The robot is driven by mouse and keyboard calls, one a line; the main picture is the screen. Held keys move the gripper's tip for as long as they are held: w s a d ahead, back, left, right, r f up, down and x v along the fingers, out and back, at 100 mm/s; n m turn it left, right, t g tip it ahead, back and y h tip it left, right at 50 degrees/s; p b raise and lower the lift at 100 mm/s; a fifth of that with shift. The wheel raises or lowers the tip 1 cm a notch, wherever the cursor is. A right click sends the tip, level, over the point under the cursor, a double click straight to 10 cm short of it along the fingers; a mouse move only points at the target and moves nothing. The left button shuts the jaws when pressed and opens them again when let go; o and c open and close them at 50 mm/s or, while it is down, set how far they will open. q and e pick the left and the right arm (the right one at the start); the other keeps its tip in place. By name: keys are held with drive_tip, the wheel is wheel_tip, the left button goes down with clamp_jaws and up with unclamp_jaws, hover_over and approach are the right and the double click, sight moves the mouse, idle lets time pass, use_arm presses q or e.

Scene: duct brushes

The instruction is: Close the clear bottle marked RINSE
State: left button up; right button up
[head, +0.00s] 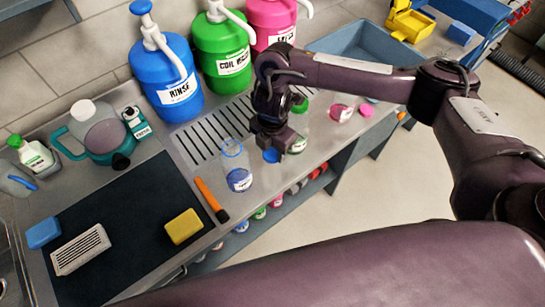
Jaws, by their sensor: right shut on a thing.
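A clear bottle (237,168) with a blue rim and a label low on its side stands upright on the counter, its mouth uncovered. The writing on its label is too small to read. My right gripper (271,149) is just right of the bottle, pointing down. It is shut on a small blue cap (271,156), which shows below the fingers, apart from the bottle's mouth. The large blue jug marked RINSE (177,95) stands behind, left of the gripper. My left gripper is not in view.
A green-marked clear bottle (299,130) stands close behind the gripper, and a pink one (342,108) lies farther right. An orange-and-black marker-like tool (211,199) lies left of the bottle. A yellow sponge (184,226) lies on the black mat (130,245). The counter's front edge is near.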

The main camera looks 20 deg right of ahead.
sight(273, 151)
wheel_tip(273, 151, up, 6)
drive_tip(key=shift+r, duration=0.2)
idle(0.4)
drive_tip(key=shift+f+m, duration=0.15)
drive_tip(key=shift+m, duration=0.15)
drive_tip(key=m+b, duration=0.2)
drive_tip(key=d+m+b, duration=0.1)
drive_tip(key=m+b, duration=0.1)
drive_tip(key=m, duration=0.1)
drive_tip(key=w+d+f+m+b, duration=0.1)
drive_tip(key=m, duration=0.1)
drive_tip(key=shift+f+m+b, duration=0.1)
drive_tip(key=shift+m+b, duration=0.3)
drive_tip(key=d+m+b, duration=0.1)
drive_tip(key=m+b, duration=0.1)
drive_tip(key=m, duration=0.3)
drive_tip(key=d+m+b, duration=0.1)
drive_tip(key=m+b, duration=0.2)
drive_tip(key=m, duration=0.2)
drive_tip(key=d+m+b, duration=0.1)
drive_tip(key=m+b, duration=0.2)
drive_tip(key=m, duration=0.3)
drive_tip(key=shift+s+d+f, duration=0.25)
drive_tip(key=shift+s+d, duration=0.1)
